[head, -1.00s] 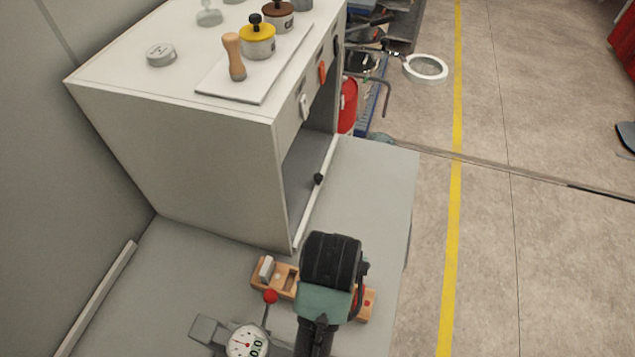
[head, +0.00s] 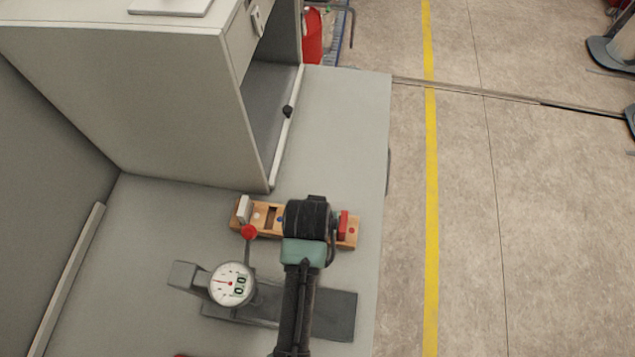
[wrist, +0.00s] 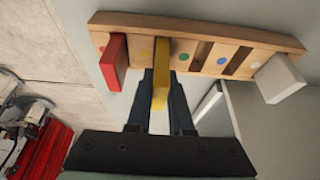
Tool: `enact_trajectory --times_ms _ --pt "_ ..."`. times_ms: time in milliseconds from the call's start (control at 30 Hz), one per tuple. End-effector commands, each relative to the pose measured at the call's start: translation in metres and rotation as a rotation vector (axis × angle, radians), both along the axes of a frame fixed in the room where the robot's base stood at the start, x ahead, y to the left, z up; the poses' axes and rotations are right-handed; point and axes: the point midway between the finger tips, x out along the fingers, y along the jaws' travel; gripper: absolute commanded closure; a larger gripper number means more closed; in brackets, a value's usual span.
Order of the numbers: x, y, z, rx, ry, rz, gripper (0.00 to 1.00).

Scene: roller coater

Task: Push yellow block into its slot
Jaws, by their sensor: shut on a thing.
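The yellow block (wrist: 160,72) is upright between the two dark fingers of my gripper (wrist: 161,82) in the wrist view. My gripper is shut on it. Its far end meets the wooden slot board (wrist: 120,22) between a green dot and a yellow dot. How deep it sits in the slot cannot be told. In the head view the board (head: 267,234) lies on the bench under my wrist, which hides the yellow block and my fingers.
A red block (wrist: 113,62) and a white block (wrist: 280,78) stand in the board at either side; two dark slots between are empty. A dial gauge (head: 231,284) with a red-knobbed lever (head: 249,232) stands close by. A grey cabinet (head: 150,100) is behind.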

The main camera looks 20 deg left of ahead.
Motion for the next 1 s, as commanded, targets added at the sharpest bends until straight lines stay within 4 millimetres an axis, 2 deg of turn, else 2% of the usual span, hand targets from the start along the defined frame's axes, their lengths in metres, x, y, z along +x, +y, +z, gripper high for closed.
enact_trajectory --times_ms 167,433,700,733,800,900,1000 --pt "0.0 0.0 -0.018 0.0 0.0 0.0 1.0" --pt "0.0 0.0 -0.019 0.0 -0.001 0.0 1.0" --pt "0.0 0.0 -0.029 0.0 0.002 -0.001 1.0" --pt "-0.001 0.0 -0.029 -0.001 0.002 0.0 0.79" --pt "-0.001 -0.001 -0.029 -0.001 0.004 -0.001 0.66" --pt "-0.002 -0.002 -0.03 -0.004 0.007 -0.002 0.51" --pt "-0.002 -0.003 -0.031 -0.005 0.008 -0.003 0.51"
